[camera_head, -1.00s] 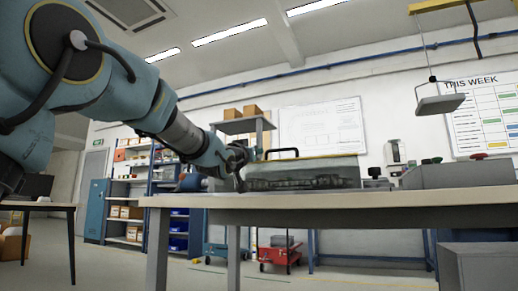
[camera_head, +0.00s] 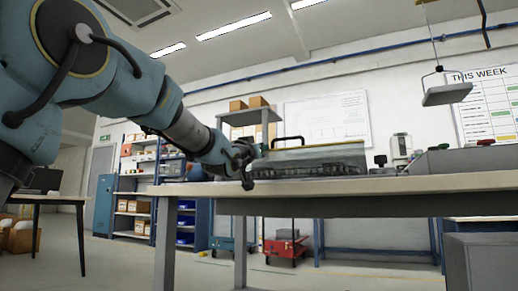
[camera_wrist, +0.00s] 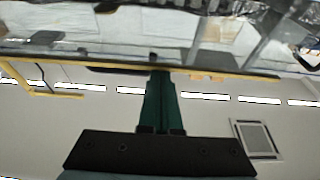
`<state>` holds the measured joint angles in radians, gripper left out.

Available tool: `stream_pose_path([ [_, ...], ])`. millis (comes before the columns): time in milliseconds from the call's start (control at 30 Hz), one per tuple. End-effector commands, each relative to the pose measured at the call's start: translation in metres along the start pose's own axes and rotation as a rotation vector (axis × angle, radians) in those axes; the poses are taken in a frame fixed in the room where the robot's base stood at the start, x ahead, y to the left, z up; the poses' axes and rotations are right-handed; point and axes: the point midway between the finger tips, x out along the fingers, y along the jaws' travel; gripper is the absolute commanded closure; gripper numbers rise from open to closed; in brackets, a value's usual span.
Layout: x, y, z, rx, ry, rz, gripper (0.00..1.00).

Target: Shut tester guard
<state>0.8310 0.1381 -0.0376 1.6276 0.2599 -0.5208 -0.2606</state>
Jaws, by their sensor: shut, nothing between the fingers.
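The tester guard (camera_head: 318,158) is a long clear box with a yellow upper edge and a black bar handle (camera_head: 288,140), on the workbench. From this low angle I see no clear gap under it, but cannot tell whether it is fully shut. What lies inside the guard is blurred.
The workbench (camera_head: 400,185) has a grey box with coloured buttons (camera_head: 465,158) at right and a dark knob (camera_head: 380,160) beside the guard. A hanging lamp (camera_head: 447,93) is above right. Shelves (camera_head: 140,190) and a red cart (camera_head: 287,247) stand behind.

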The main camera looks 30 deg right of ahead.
Motion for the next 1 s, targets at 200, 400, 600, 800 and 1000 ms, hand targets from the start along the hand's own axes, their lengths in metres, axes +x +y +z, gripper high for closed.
stream_pose_path([
  [200,0.013,0.002,-0.013,-0.002,-0.019,-0.001,1.0],
  [400,0.013,0.003,-0.031,0.0,-0.005,-0.001,1.0],
  [600,-0.02,0.003,-0.021,-0.001,-0.002,-0.001,1.0],
  [800,-0.052,0.003,-0.01,0.0,0.001,-0.002,1.0],
  [1000,-0.07,0.003,-0.002,0.0,0.002,-0.001,1.0],
])
